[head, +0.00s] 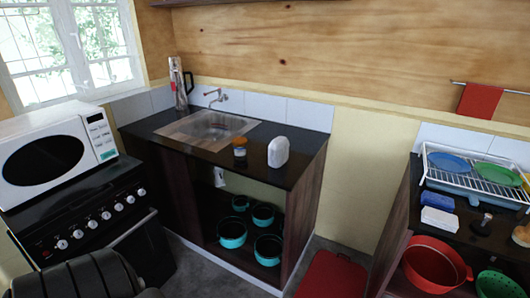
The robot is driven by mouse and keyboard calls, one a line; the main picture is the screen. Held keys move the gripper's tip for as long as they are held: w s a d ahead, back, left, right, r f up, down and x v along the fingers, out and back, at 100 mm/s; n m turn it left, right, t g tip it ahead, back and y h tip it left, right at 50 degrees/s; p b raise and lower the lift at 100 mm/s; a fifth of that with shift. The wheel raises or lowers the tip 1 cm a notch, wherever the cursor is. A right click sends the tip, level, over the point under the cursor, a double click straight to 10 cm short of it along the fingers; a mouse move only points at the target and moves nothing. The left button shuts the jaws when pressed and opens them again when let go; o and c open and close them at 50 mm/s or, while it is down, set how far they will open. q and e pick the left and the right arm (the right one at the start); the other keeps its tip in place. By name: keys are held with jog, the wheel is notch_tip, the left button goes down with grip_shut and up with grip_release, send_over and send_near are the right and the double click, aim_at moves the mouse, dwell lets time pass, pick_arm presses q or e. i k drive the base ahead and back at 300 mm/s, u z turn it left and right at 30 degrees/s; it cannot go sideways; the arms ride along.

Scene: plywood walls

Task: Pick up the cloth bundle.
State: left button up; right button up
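I cannot tell for sure which thing is the cloth bundle. A white rounded object (278,152) stands upright on the dark counter right of the sink; its material is unclear. A white block-like item (439,219) and a blue one (437,201) lie on the right-hand counter, and either might be folded cloth. A red cloth (479,101) hangs flat from a wall rail at the right. A dark ribbed shape at the lower left may be part of my arm. Neither of my grippers shows in the head view.
The dark counter (297,146) holds a sink (211,127), a small jar (240,152) and a flask (180,88). Teal pots stand below. A microwave (55,155) sits on the stove at left. A dish rack (480,176) is at right. A red bin (332,276) stands between counters.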

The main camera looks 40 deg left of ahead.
aim_at(279, 148)
jog(key=u, duration=0.45)
jog(key=i, duration=0.45)
jog(key=u, duration=0.25)
